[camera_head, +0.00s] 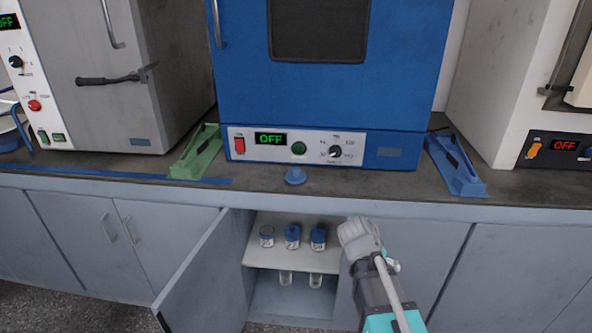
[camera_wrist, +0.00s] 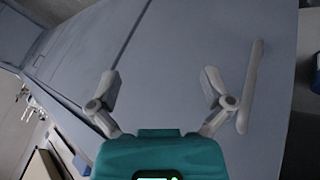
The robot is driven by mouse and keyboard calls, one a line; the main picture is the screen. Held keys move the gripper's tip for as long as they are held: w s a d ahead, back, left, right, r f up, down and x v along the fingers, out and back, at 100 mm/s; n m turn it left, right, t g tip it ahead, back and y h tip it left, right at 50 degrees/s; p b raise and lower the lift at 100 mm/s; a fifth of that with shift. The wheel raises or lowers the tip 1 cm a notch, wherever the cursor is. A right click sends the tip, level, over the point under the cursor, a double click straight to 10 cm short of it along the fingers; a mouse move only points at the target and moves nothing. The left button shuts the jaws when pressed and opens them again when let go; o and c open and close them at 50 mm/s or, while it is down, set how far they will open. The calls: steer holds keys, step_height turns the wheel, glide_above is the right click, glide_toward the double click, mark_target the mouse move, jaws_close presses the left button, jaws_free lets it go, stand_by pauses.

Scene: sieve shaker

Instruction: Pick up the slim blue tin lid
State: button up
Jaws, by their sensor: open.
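A small blue lid-like piece with a raised middle (camera_head: 295,176) lies on the dark counter in front of the blue oven. In the open cabinet below, a left tin (camera_head: 267,237), a middle tin (camera_head: 292,238) and a right tin (camera_head: 318,239) stand on the upper shelf, with blue on or near their tops. I cannot tell for certain which blue piece is the slim tin lid. My gripper (camera_head: 358,232) is right of the open cabinet, below the counter edge. In the wrist view my gripper (camera_wrist: 160,90) is open and empty, facing a closed cabinet door.
The open cabinet door (camera_head: 205,275) swings out at the left. Two clear containers stand on the lower level. The blue oven (camera_head: 400,110) stands behind the counter piece, with a green stand (camera_head: 197,152) left and a blue stand (camera_head: 455,165) right. The counter's front edge is mostly clear.

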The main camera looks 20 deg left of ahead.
steer(key=w+a+r+m+t+h+p, duration=0.1)
steer(key=a+r+t+p, duration=0.2)
steer(key=a+r, duration=0.45)
steer(key=a+r+t+p, duration=0.2)
steer(key=a+r+t, duration=0.15)
steer(key=a, duration=0.75)
steer(key=t+y+p, duration=0.1)
steer(key=t+p, duration=0.3)
steer(key=t, duration=0.1)
glide_toward(294, 177)
steer(key=s+r, duration=0.2)
steer(key=s, duration=0.1)
steer(key=shift+w+a+f+m+g, duration=0.25)
steer(key=shift+a+m, duration=0.05)
steer(key=shift+a, duration=0.05)
steer(key=shift+w, duration=0.1)
steer(key=shift+b+x, duration=1.05)
steer(key=shift+x, duration=3.2)
steer(key=shift+f, duration=0.1)
steer(key=shift+f+b+x, duration=0.2)
steer(key=shift+b+x, duration=0.45)
steer(key=shift+x, duration=1.95)
steer(key=shift+a, duration=0.2)
